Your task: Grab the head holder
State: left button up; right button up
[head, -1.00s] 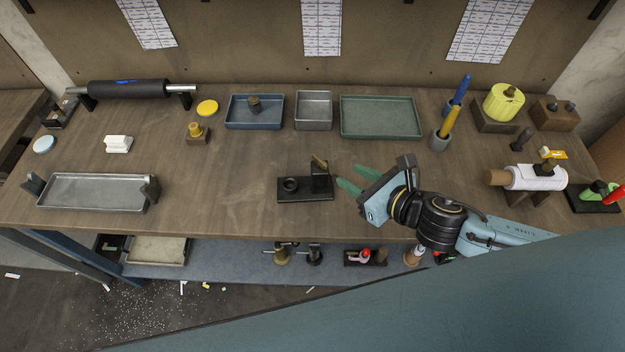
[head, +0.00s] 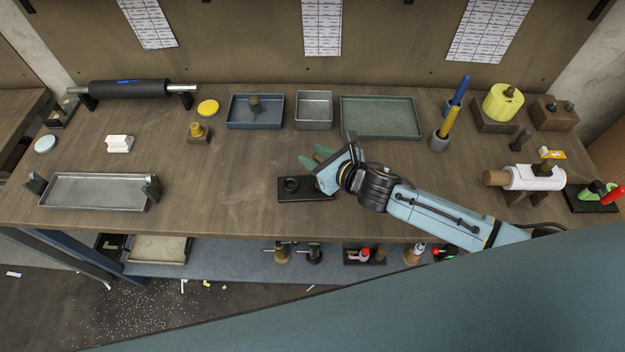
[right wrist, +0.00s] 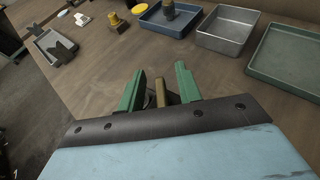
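A black base plate (head: 300,195) with a round dark ring (head: 291,184) lies near the table's front middle. An upright piece with a brass-coloured bar stands at its right end, which I take to be the head holder; my right gripper mostly hides it in the head view. In the right wrist view, the brass-coloured bar (right wrist: 160,93) stands between the two green fingers of my right gripper (right wrist: 158,88), with gaps beside it. The right gripper (head: 315,158) is open above the plate's right end. My left gripper is not in view.
A blue tray (head: 237,123), a grey metal tray (head: 314,126) and a green tray (head: 381,134) stand behind. A long metal tray (head: 95,205) is at the left. A cup with tools (head: 439,143) and a white roll (head: 533,178) stand at the right. The table's left middle is clear.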

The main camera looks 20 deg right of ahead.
grip_shut()
jog(key=shift+w, duration=0.1)
dwell(1.4)
